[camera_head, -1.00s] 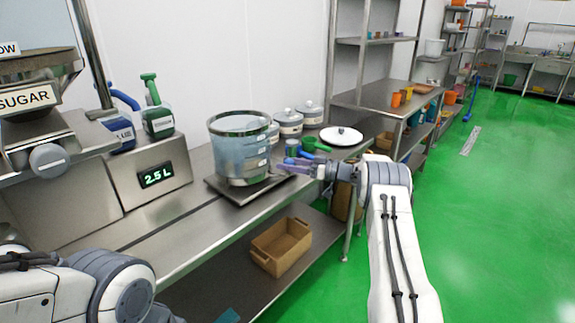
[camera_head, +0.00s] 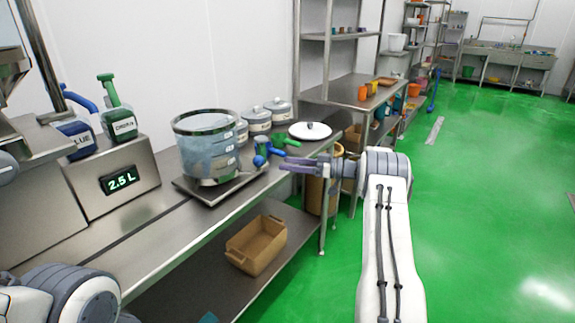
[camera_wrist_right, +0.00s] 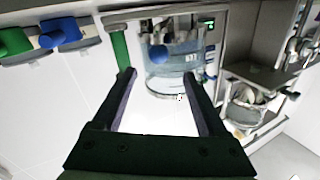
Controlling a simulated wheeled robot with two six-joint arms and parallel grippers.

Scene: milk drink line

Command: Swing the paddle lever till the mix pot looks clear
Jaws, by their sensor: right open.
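The mix pot (camera_head: 207,150) is a clear round vessel with a dark rim, holding pale bluish liquid, on a flat plate (camera_head: 222,188) on the steel bench. It also shows in the right wrist view (camera_wrist_right: 175,72). Blue (camera_head: 262,152) and green (camera_head: 286,142) handle-like parts sit right of the pot; I cannot tell whether one is the paddle lever. My right gripper (camera_head: 288,165) is open and empty, right of the pot and apart from it. Its two fingers (camera_wrist_right: 160,77) point toward the pot in the wrist view. My left gripper is out of view.
A display (camera_head: 122,180) reads 2.5 L. A blue jug (camera_head: 80,138) and a green jug (camera_head: 119,122) stand behind it. A brown bin (camera_head: 256,244) is on the lower shelf. Green floor is free to the right.

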